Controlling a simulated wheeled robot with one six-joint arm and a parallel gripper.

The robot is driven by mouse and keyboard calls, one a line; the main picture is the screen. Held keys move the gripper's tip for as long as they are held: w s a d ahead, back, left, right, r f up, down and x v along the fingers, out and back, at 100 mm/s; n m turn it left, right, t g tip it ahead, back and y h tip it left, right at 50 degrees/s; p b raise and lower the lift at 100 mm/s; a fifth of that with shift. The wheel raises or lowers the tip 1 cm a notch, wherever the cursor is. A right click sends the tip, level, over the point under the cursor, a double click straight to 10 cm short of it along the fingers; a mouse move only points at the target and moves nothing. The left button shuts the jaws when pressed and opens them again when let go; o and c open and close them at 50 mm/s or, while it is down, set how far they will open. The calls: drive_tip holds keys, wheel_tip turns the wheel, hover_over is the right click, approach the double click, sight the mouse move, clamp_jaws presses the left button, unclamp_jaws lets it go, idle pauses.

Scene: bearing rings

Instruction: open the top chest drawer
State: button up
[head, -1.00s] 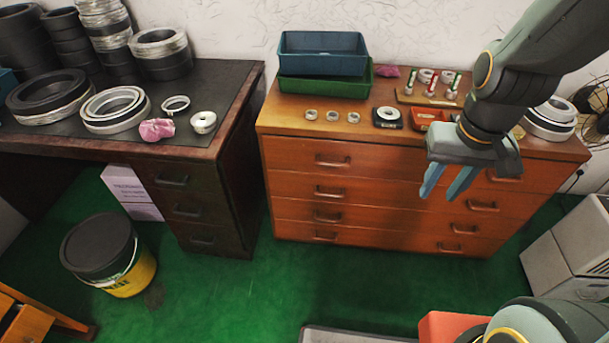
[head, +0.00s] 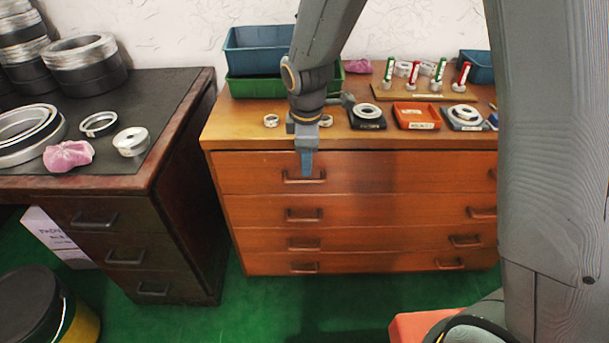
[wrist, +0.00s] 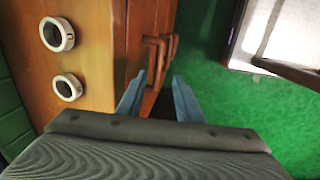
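The wooden chest (head: 400,220) stands against the wall with its drawers closed. Its top drawer (head: 400,173) has a left handle (head: 304,179) and another at the right, partly hidden behind my arm. My gripper (head: 307,172) hangs in front of the top drawer at the left handle and covers part of it. In the wrist view my gripper (wrist: 158,98) has its two blue fingers apart, with nothing seen held between them. The handles (wrist: 155,52) show just beyond the fingertips. I cannot tell whether a finger touches the handle.
On the chest top are bearing rings (head: 271,120), a red tray (head: 416,116), a stand with red and green tubes (head: 425,92) and stacked bins (head: 256,87). A dark desk (head: 150,180) stands left.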

sight(306, 180)
drive_tip(key=shift+w+a+f, duration=0.1)
drive_tip(key=shift+w+f, duration=0.2)
drive_tip(key=shift+f, duration=1)
drive_tip(key=shift+w+d+f, duration=0.1)
drive_tip(key=shift+w+f, duration=0.2)
drive_tip(key=shift+f, duration=1)
drive_tip(key=shift+w+a+f, duration=0.1)
drive_tip(key=shift+w+f, duration=0.2)
drive_tip(key=shift+f, duration=1)
drive_tip(key=shift+c, duration=0.4)
clamp_jaws()
